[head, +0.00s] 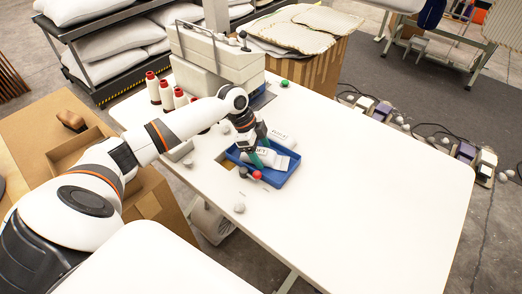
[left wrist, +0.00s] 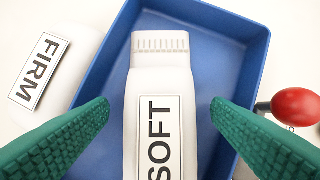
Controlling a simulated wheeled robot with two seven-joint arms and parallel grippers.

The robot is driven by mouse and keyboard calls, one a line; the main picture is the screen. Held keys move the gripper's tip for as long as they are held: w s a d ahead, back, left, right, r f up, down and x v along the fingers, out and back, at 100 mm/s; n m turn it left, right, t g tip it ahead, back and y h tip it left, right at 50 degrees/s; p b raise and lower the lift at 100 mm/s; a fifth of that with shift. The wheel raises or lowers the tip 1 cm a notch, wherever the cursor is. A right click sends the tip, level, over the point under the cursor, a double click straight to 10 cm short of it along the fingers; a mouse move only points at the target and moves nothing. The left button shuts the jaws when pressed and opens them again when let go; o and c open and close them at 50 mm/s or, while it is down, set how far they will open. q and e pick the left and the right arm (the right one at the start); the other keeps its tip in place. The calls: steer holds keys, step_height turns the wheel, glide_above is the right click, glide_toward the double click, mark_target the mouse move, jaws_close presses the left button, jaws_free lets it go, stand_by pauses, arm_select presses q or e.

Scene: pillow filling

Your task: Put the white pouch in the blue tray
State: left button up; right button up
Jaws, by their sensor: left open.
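The blue tray (head: 284,178) lies on the white table, and it fills much of the left wrist view (left wrist: 215,30). A white pouch labelled SOFT (left wrist: 160,85) lies in the tray; it also shows in the head view (head: 272,160). A second white pouch labelled FIRM (left wrist: 60,45) lies outside, right beside the tray wall; in the head view it is at the tray's far side (head: 283,134). My left gripper (head: 259,160) is open over the tray, its green fingers (left wrist: 160,110) on either side of the SOFT pouch with gaps visible. My right gripper is out of view.
A red knob (left wrist: 296,103) stands beside the tray. A sewing machine (head: 215,55) and red-topped thread cones (head: 166,95) stand at the back left. A green button (head: 284,83) is on the table. The table's right side (head: 390,170) is clear.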

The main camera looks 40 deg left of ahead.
arm_select(q)
steer(key=b+v, duration=0.2)
steer(key=v, duration=0.9)
steer(key=shift+a+r, duration=0.25)
steer(key=shift+r, duration=0.1)
